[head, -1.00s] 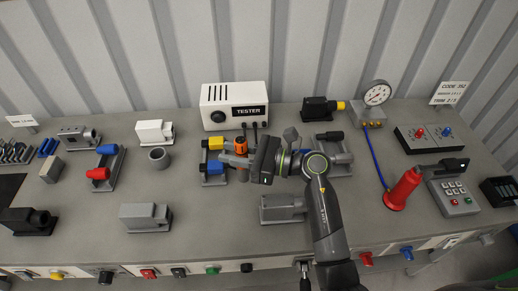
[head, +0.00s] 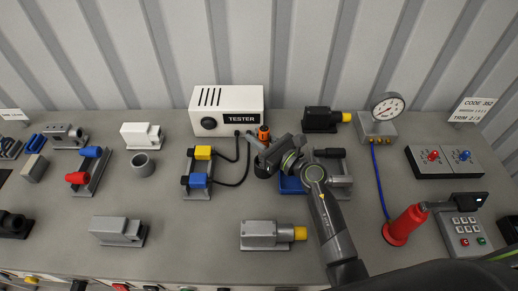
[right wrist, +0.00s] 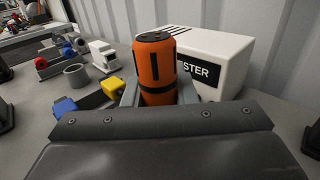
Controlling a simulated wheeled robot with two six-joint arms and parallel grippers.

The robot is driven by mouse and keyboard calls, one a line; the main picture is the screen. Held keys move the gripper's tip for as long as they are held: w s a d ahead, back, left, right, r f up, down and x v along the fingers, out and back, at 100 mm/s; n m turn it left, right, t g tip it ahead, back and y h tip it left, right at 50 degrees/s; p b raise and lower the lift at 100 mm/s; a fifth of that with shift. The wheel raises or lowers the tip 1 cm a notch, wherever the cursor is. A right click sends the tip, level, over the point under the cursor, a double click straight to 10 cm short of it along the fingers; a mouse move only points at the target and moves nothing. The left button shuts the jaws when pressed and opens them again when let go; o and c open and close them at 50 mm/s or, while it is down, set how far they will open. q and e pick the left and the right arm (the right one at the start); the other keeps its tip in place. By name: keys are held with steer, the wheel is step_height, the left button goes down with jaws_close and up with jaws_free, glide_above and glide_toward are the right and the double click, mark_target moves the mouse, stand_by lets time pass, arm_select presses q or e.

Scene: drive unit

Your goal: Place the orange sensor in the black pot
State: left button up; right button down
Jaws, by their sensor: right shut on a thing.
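The orange sensor (head: 263,132) stands upright in my right gripper (head: 262,146), whose jaws are shut on it. In the right wrist view the sensor (right wrist: 156,70) is an orange cylinder with a dark top and black marks, gripped between the grey fingers. A dark round thing that looks like the black pot (head: 265,169) is right below the gripper in the head view, partly covered by it. The sensor's lower end is hidden, so I cannot tell if it is inside the pot or above it. My left gripper is not in view.
The white tester (head: 227,110) stands close behind the sensor, with black cables to the yellow and blue connectors (head: 197,168) on the left. A grey pot (head: 141,165) stands further left. A grey block with a yellow cap (head: 270,234) lies in front. A red handle (head: 404,226) stands right.

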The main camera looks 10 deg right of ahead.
step_height(320, 180, down, 4)
steer(key=shift+r+b, duration=0.1)
steer(key=shift+b, duration=0.4)
steer(key=shift+d+f, duration=0.1)
steer(key=shift+f, duration=0.1)
steer(key=c, duration=1.2)
jaws_free()
steer(key=shift+o, duration=0.2)
steer(key=shift+r, duration=0.15)
